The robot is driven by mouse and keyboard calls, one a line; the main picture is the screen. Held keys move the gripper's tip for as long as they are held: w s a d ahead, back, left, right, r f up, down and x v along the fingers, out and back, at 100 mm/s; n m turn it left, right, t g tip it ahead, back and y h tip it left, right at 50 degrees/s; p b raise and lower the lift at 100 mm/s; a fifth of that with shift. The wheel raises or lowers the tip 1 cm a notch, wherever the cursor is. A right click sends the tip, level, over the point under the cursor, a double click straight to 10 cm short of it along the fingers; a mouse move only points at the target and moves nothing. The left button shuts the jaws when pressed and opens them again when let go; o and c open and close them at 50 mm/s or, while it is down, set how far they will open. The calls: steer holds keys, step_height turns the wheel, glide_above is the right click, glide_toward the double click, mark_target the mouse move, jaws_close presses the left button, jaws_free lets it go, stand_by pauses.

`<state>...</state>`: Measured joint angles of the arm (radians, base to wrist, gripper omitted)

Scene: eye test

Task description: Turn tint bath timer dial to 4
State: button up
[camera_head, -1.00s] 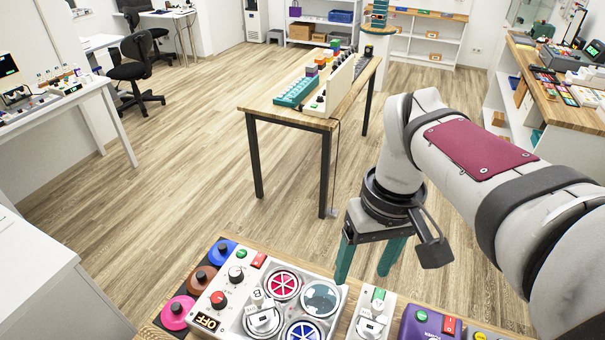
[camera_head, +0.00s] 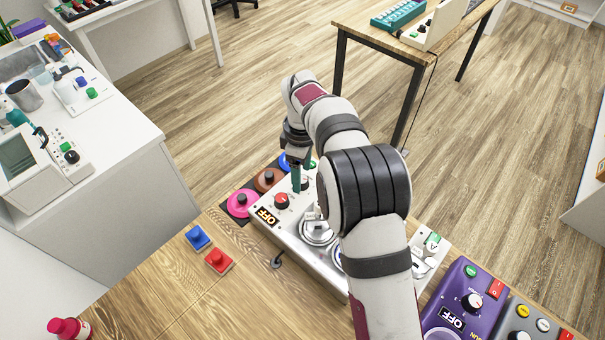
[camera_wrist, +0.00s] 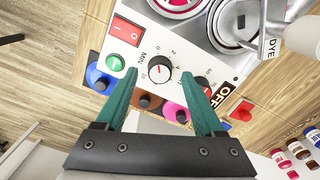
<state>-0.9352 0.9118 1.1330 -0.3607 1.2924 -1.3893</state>
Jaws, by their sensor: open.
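The white tint bath unit (camera_head: 290,228) stands on the wooden bench. Its black timer dial (camera_wrist: 160,68), marked MIN with numbers around it, shows in the wrist view. I cannot read its pointer's exact setting. A red dial (camera_wrist: 203,86) sits to its right; it also shows in the head view (camera_head: 281,201). The dark display (camera_head: 268,217) reads OFF. My gripper (camera_wrist: 160,73) is open, its teal fingertips appearing either side of the black dial. I cannot tell whether they touch it. In the head view, my gripper (camera_head: 297,178) is over the unit's far left part and partly hides the black dial.
Pink (camera_head: 241,203), brown (camera_head: 268,179) and blue knobbed lids stand along the unit's left. A red switch (camera_wrist: 126,30) and green button (camera_wrist: 114,63) are near the dial. A purple unit (camera_head: 465,298) stands right. Blue (camera_head: 197,237) and red (camera_head: 218,260) pieces lie on the near bench.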

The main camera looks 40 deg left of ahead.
steer(key=shift+f, duration=0.9)
jaws_close()
